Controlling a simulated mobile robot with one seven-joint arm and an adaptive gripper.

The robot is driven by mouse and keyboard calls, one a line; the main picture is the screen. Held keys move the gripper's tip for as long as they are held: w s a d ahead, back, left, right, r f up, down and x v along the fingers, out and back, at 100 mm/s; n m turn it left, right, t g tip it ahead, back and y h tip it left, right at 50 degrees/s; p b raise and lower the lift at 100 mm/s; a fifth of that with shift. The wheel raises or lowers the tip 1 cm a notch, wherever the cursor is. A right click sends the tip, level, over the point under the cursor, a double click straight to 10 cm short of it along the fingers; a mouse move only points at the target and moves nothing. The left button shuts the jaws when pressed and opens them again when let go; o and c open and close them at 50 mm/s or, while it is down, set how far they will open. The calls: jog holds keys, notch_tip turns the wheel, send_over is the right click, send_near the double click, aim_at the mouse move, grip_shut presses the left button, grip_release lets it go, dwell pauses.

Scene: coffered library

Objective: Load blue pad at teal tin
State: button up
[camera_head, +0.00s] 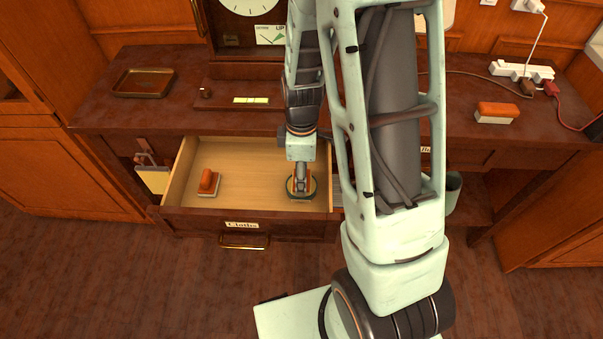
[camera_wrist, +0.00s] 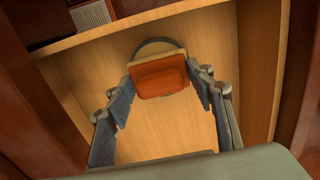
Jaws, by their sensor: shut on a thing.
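My gripper (camera_head: 300,182) reaches down into the right part of an open drawer. In the wrist view its two fingers (camera_wrist: 164,80) are shut on the sides of an orange-handled block (camera_wrist: 160,73). The underside of this block is hidden, so I cannot see a blue pad. A round tin with a teal-grey rim and pale yellowish inside (camera_wrist: 157,44) lies right at the block, partly covered by it. The tin's rim (camera_head: 289,190) also shows around my fingers in the head view. I cannot tell whether the block touches the tin.
The drawer (camera_head: 240,156), labelled Cloths, also holds another orange-handled block (camera_head: 208,183) at the left. A third one (camera_head: 497,112) lies on the desk top at the right, near a power strip (camera_head: 521,71). A brown tray (camera_head: 143,83) sits at the left. The drawer's middle is clear.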

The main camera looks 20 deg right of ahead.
jog(key=shift+r+p, duration=2.05)
jog(key=shift+r, duration=1.05)
jog(key=shift+r, duration=0.3)
jog(key=w+r+m+p, duration=0.2)
jog(key=r+m+p, duration=0.5)
jog(key=r, duration=0.3)
jog(key=w+r+m+p, duration=0.3)
jog(key=r+m+p, duration=0.4)
jog(key=r, duration=0.3)
jog(key=shift+w+p, duration=0.25)
jog(key=shift+p, duration=0.3)
